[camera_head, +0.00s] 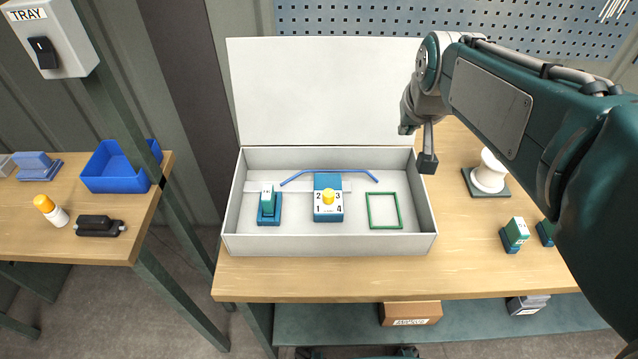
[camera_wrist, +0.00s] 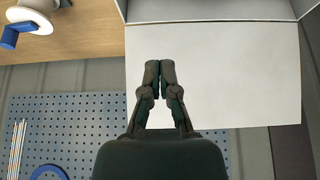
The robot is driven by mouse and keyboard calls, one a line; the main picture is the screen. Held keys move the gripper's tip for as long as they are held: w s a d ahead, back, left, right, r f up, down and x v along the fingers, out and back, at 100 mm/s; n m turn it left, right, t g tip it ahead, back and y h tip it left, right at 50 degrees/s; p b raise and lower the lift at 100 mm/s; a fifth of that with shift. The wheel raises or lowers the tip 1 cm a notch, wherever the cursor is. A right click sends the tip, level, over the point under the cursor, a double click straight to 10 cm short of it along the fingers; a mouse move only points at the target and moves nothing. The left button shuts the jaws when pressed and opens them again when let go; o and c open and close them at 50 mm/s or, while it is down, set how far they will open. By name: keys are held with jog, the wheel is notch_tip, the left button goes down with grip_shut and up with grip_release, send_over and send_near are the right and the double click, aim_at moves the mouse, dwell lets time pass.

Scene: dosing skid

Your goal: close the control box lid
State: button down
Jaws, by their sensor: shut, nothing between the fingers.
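The control box (camera_head: 328,247) is a light grey open tray-like case on the wooden table. Its white lid (camera_head: 325,92) stands up at the back edge, open and leaning back a little. Inside are a green-and-blue switch (camera_head: 268,206), a blue block with a yellow knob and numbers (camera_head: 328,200), an empty green frame (camera_head: 384,211) and a blue cable. My gripper (camera_head: 427,163) is shut and empty, at the right side of the box near the lid's lower right corner. In the wrist view my gripper (camera_wrist: 159,66) appears in front of the lid (camera_wrist: 230,75); whether they touch cannot be told.
A white spool (camera_head: 489,173) and a green-and-blue block (camera_head: 515,234) stand right of the box. A pegboard (camera_head: 380,17) is behind. A side table at left holds a blue bin (camera_head: 112,177). A bare table strip lies before the box.

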jog(key=shift+s+f, duration=1.15)
jog(key=s+f, duration=0.2)
jog(key=shift+f, duration=0.3)
dwell(0.4)
jog(key=s+f, duration=0.1)
jog(key=f, duration=0.2)
jog(key=shift+s, duration=0.4)
